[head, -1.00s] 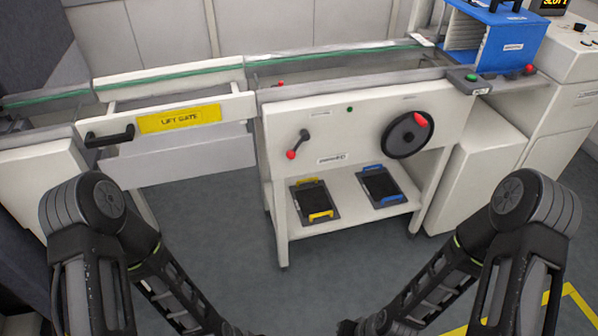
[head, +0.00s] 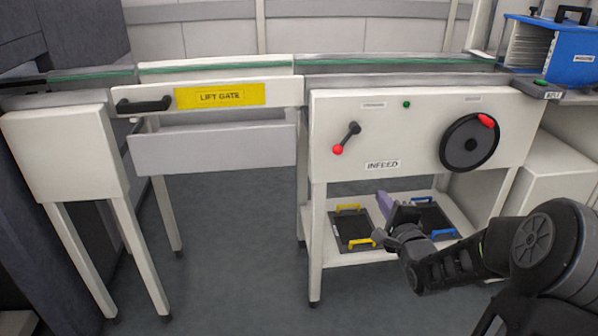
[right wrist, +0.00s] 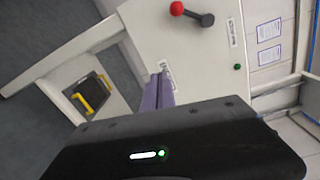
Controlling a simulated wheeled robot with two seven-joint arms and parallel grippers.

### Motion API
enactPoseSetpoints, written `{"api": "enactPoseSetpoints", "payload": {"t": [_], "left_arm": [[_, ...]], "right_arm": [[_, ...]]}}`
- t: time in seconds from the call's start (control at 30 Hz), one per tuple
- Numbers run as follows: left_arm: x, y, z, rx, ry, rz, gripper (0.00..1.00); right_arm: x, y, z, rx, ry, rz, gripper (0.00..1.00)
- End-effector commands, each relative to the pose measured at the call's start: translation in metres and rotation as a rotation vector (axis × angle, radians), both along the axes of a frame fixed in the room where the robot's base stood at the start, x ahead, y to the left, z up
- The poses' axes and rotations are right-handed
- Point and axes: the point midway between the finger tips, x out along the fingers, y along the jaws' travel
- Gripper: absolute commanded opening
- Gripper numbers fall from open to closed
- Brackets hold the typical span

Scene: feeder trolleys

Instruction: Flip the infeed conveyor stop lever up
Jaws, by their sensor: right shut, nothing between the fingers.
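The infeed stop lever (head: 346,138) is a dark lever with a red ball knob on the white front panel of the infeed unit (head: 400,185). It points down and to the left in the head view. In the right wrist view the lever (right wrist: 195,13) shows near the top, beyond the fingers. My right gripper (head: 383,200) is shut and empty, below the panel and in front of the lower shelf in the head view. Its purple fingers also show in the right wrist view (right wrist: 158,92), apart from the lever. My left gripper is not in view.
A black handwheel (head: 468,148) with a red knob is right of the lever. The lift gate (head: 285,92) with a black handle is at the left. The lower shelf (head: 345,257) holds trays with yellow and blue handles. A blue rack (head: 570,55) stands at the upper right.

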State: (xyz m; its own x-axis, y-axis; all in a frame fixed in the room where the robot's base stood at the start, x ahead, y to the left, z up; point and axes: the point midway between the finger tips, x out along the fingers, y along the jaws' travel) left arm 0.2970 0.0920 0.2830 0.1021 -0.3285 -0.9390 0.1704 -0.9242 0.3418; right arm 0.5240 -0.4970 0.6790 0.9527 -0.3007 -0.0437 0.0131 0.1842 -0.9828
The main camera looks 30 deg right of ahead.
Motion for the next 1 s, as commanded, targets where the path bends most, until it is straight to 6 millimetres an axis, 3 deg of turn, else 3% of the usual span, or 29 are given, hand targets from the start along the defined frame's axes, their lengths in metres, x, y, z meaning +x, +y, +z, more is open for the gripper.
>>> {"api": "enactPoseSetpoints", "payload": {"t": [0.1,0.33,0.77,1.0], "left_arm": [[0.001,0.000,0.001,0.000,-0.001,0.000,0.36],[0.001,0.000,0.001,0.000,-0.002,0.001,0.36],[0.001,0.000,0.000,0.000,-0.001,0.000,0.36],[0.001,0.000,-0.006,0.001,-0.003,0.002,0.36]], "right_arm": [[0.003,0.005,0.016,0.172,-0.113,0.026,0.00],[0.004,0.008,0.024,0.361,-0.201,0.038,0.00],[0.006,0.008,0.023,0.375,-0.204,0.038,0.00],[0.025,0.002,0.022,0.375,-0.205,0.038,0.00]]}}
